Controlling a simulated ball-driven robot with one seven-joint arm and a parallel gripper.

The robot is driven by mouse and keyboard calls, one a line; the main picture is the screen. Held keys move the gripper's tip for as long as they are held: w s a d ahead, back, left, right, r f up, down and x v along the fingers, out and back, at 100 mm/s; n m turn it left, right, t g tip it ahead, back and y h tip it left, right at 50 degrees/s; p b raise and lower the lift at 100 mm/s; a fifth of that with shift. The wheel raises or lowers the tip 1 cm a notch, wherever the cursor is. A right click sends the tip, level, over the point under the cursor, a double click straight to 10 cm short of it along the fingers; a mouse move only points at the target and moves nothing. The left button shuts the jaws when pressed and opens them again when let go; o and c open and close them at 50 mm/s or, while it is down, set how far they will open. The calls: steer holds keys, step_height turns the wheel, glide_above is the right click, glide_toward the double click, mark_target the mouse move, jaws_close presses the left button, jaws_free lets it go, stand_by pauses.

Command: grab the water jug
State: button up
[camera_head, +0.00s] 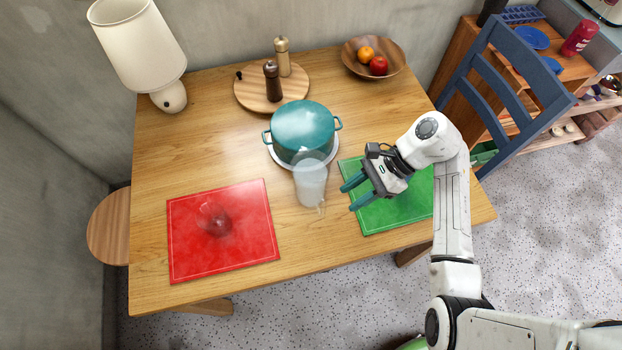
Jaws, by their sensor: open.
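The water jug (310,184) is a clear, pale, see-through vessel on the wooden table, in front of a teal pot (303,128). It appears upright, with what looks like its handle toward the lower right. My gripper (347,197) is to the right of the jug, above the green placemat (412,205). Its two teal fingers are apart and point left toward the jug. Nothing is between them, and a small gap shows between the fingertips and the jug.
The pot stands on a pale round plate directly behind the jug. A red placemat (240,245) with a clear glass object (216,222) lies to the left. A round board (250,97) with two mills, a fruit bowl (352,62) and a lamp (140,50) stand at the back. A blue chair (515,100) is at right.

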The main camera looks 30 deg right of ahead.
mark_target(323, 213)
steer(key=shift+b+x, duration=2.7)
steer(key=shift+b, duration=0.55)
steer(key=shift+f, duration=0.1)
steer(key=f+b, duration=0.1)
steer(key=b, duration=0.1)
steer(key=w+a+f+b, duration=0.1)
steer(key=b, duration=0.1)
steer(key=shift+a+f+b, duration=0.25)
steer(key=shift+a+b, duration=0.05)
steer(key=shift+a, duration=0.05)
steer(key=shift+w+a, duration=0.1)
steer(key=shift+a, duration=0.25)
steer(key=shift+w+a+f, duration=0.1)
steer(key=shift+a+f, duration=0.35)
steer(key=shift+f, duration=0.05)
jaws_close()
